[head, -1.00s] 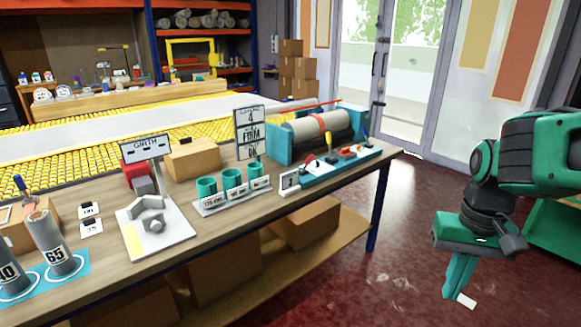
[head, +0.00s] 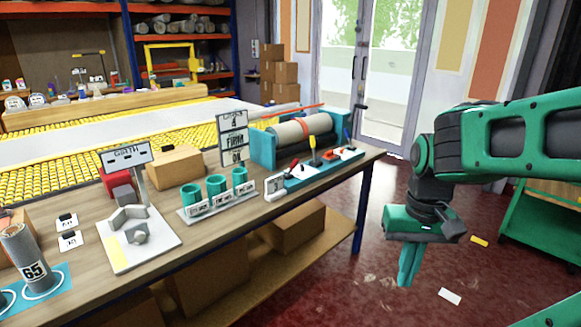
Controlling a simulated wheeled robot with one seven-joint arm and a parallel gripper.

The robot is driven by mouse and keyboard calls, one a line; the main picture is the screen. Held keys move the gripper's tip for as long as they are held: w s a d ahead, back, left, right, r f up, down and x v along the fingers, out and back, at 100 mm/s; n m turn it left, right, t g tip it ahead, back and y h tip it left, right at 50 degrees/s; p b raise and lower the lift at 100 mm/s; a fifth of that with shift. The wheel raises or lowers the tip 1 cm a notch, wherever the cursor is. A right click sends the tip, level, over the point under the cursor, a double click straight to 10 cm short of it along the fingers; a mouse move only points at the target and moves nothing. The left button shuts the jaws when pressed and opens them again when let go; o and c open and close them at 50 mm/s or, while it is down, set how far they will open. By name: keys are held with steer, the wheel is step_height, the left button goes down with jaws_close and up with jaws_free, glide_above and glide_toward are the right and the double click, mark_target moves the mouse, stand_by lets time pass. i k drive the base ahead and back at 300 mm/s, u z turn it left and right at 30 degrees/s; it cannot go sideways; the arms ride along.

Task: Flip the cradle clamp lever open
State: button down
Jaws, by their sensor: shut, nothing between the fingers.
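A teal cradle (head: 263,149) at the far right end of the workbench holds a grey roll (head: 290,132) with a red band around it. A blue-and-white strip (head: 318,168) in front of it carries several small levers: a red-handled lever (head: 293,165), an upright yellow-handled lever (head: 312,143), a low red one (head: 329,155) and a blue-handled one (head: 347,137). I cannot tell which is the clamp lever. My gripper (head: 405,278) points down, shut and empty, over the floor to the right of the bench, clear of the strip.
The workbench (head: 215,226) also holds teal cups (head: 217,190), a girth gauge (head: 140,237), a cardboard box (head: 175,166) and grey rolls at left. A sign stand (head: 233,140) stands near the cradle. Floor (head: 380,250) is open right of the bench; a green cart (head: 545,220) stands far right.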

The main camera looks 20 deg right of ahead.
mark_target(295, 161)
steer(key=i, duration=0.9)
steer(key=z, duration=0.05)
